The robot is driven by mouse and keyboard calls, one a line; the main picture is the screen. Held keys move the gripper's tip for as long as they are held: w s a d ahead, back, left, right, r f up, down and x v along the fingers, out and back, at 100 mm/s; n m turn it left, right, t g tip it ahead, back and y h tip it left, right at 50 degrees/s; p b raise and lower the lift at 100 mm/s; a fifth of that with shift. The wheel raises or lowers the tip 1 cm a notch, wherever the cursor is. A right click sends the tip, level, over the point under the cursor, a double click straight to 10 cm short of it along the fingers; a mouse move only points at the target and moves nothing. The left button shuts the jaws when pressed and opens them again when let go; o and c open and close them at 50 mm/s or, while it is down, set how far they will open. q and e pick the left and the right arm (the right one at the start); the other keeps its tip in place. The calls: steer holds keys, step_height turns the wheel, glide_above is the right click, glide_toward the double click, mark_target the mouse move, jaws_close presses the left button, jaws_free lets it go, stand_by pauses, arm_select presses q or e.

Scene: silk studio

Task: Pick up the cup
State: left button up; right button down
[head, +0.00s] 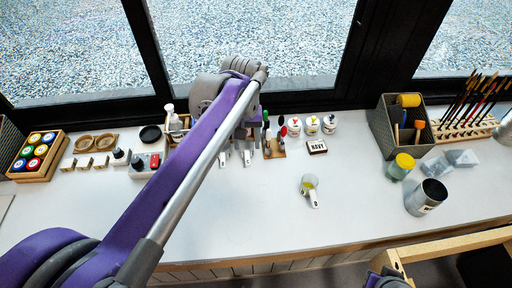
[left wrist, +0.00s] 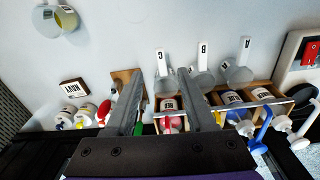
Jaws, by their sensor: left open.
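A small cup-like vessel (head: 309,181) with yellow content and a white labelled handle rests on the pale table, right of centre. In the left wrist view a yellow-filled vessel (left wrist: 66,19) shows at the upper left, beside a grey round end. A dark metal cup (head: 427,197) stands upright at the right of the table. Which one is the task's cup is not clear. My left gripper (left wrist: 159,72) is open and empty over the back rack area, away from both. Its fingers straddle the scoop labelled C (left wrist: 162,75). The arm partly hides it in the head view.
A NAVY block (head: 317,146) and small paint jars (head: 312,125) stand behind the yellow-filled vessel. A grey bin (head: 385,125) and brush rack (head: 465,130) stand back right. The table's front middle is clear.

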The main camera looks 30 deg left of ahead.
mark_target(247, 156)
arm_select(q)
steer(key=w, duration=0.2)
steer(key=shift+w+a+n+g, duration=0.3)
steer(key=shift+a, duration=0.05)
steer(key=shift+w+f, duration=0.1)
steer(key=shift+f, duration=0.2)
steer(key=f, duration=0.6)
steer(key=f+b, duration=0.1)
steer(key=f, duration=0.3)
steer(key=shift+s+a, duration=0.2)
steer(key=shift+s, duration=0.2)
steer(key=shift+c, duration=0.3)
steer(key=shift+r, duration=0.1)
jaws_close()
